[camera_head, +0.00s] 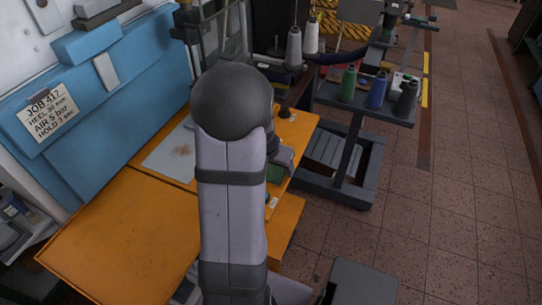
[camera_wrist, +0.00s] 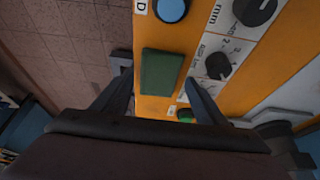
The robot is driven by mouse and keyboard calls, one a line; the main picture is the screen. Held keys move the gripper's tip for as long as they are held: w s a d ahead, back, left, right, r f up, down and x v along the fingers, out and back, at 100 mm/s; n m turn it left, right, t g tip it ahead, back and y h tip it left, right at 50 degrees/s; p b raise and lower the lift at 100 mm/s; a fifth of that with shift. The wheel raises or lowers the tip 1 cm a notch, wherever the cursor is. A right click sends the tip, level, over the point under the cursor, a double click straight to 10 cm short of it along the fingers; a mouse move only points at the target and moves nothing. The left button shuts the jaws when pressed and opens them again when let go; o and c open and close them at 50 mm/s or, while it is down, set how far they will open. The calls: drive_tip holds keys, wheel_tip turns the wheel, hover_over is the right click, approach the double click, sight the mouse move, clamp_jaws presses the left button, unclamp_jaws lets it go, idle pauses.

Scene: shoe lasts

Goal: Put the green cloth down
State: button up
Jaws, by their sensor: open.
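The green cloth (camera_wrist: 160,72) is a small folded dark-green rectangle in the wrist view. It lies on an orange surface, between a blue round button and black dials. My gripper (camera_wrist: 157,84) is open, with one finger on either side of the cloth's near part and gaps between. Whether the fingertips touch the surface cannot be told. In the head view a bit of the cloth (camera_head: 275,174) shows at the orange bench's right edge, just right of my arm. My gripper there is mostly hidden behind my arm.
The wrist view shows a blue button (camera_wrist: 172,9), a black dial (camera_wrist: 218,66) and a green button (camera_wrist: 185,115) close to the cloth. The orange bench (camera_head: 120,235) is clear at left. A dark cart (camera_head: 350,104) with thread spools stands right; tiled floor lies beyond.

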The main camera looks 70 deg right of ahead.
drive_tip(key=v, duration=1.1)
drive_tip(key=shift+r, duration=0.25)
drive_tip(key=shift+a, duration=0.1)
drive_tip(key=w+a+f+n+t+y, duration=0.1)
drive_tip(key=w+a+f+n+y, duration=0.15)
drive_tip(key=w+a+n, duration=0.6)
drive_tip(key=w+a+f+n, duration=0.1)
drive_tip(key=a, duration=0.5)
drive_tip(key=w+a+f+n+y, duration=0.1)
drive_tip(key=w+a+n, duration=0.1)
drive_tip(key=a, duration=0.5)
drive_tip(key=w+a+f+n, duration=0.1)
drive_tip(key=w+a+n, duration=0.1)
drive_tip(key=a, duration=0.4)
drive_tip(key=shift+a+f, duration=0.15)
drive_tip(key=shift+a, duration=0.25)
drive_tip(key=s+a+n, duration=0.1)
drive_tip(key=a, duration=0.2)
drive_tip(key=s+a+f+n, duration=0.1)
drive_tip(key=a+n, duration=0.1)
drive_tip(key=a, duration=0.1)
drive_tip(key=s+a+n+g+y, duration=0.1)
drive_tip(key=a, duration=0.2)
drive_tip(key=shift+f+n, duration=0.25)
